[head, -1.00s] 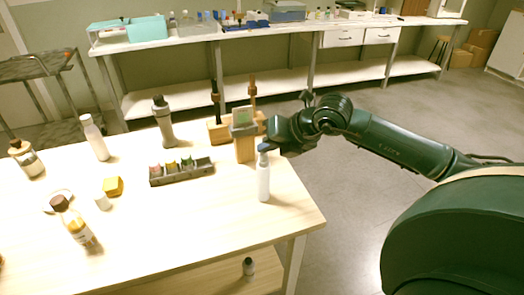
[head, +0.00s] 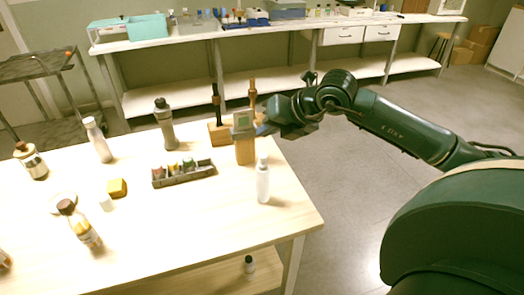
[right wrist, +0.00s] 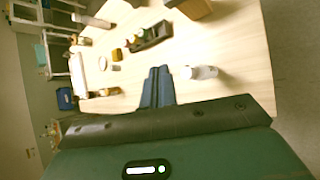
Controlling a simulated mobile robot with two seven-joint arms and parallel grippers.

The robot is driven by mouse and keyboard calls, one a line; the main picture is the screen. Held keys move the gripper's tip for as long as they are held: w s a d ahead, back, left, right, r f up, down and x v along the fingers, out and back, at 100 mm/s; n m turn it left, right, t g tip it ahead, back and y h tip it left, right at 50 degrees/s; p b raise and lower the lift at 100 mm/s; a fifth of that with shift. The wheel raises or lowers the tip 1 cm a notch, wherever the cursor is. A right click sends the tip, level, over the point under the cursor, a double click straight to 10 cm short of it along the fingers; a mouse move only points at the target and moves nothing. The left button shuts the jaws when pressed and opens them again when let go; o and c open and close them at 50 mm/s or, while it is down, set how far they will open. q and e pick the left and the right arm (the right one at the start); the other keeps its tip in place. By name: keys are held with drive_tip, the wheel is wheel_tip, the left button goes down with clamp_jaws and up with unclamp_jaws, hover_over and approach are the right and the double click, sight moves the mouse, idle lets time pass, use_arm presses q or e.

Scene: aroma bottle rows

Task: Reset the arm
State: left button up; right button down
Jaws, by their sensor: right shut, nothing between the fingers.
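My right gripper (head: 264,130) is shut and empty. It is above and behind the white bottle (head: 263,182), apart from it, close to the wooden block with a grey top (head: 244,142). In the right wrist view its two dark fingers (right wrist: 157,86) lie together with nothing between them. The white bottle (right wrist: 203,73) shows to the right of the fingers there. It stands upright near the table's right edge. My left gripper is not in view.
On the table (head: 190,230) are a dark rack of small bottles (head: 184,175), a grey bottle (head: 164,123), a yellow block (head: 117,187) and brown-capped bottles at left. A wooden stand (head: 218,131) is behind the rack. Open floor lies right of the table.

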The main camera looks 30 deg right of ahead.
drive_tip(key=shift+a+f, duration=0.1)
idle(0.7)
drive_tip(key=s+a+f+m+t+y, duration=0.1)
drive_tip(key=s+a+f+m+y, duration=0.15)
drive_tip(key=a+y, duration=0.45)
drive_tip(key=s+a+f+m+t+y, duration=0.1)
drive_tip(key=s+a+m+y, duration=0.3)
drive_tip(key=a, duration=0.5)
drive_tip(key=s+f+m+h, duration=0.5)
drive_tip(key=s+f+m, duration=0.1)
drive_tip(key=f+m, duration=0.5)
drive_tip(key=s+f+m+h, duration=0.6)
drive_tip(key=f+m, duration=0.5)
drive_tip(key=shift+a+f+p, duration=0.2)
drive_tip(key=shift+f+p, duration=0.05)
drive_tip(key=shift+p, duration=0.2)
